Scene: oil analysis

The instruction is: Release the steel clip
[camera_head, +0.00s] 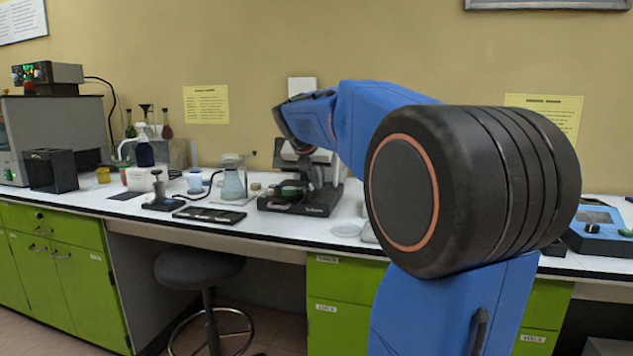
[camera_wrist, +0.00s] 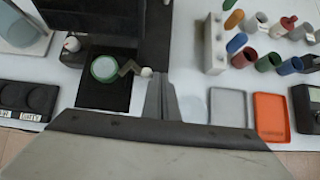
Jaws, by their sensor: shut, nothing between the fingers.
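In the wrist view, a small angled, grey-brown steel clip (camera_wrist: 130,68) lies at the right side of a green round dish (camera_wrist: 104,68) on a black stage (camera_wrist: 104,95). A small pale knob (camera_wrist: 146,72) sits at the clip's right end. My gripper (camera_wrist: 160,76) is shut and empty. Its fingertips are just right of the knob; I cannot tell whether they touch it. In the head view, the black and white instrument (camera_head: 300,200) stands on the bench under my arm. The clip is too small to tell there.
Right of my gripper are a white block (camera_wrist: 214,45), several coloured cups, a grey tray (camera_wrist: 228,105) and an orange tray (camera_wrist: 271,116). A black two-well tray (camera_wrist: 28,99) lies left. In the head view, a stool (camera_head: 198,268) stands below the bench.

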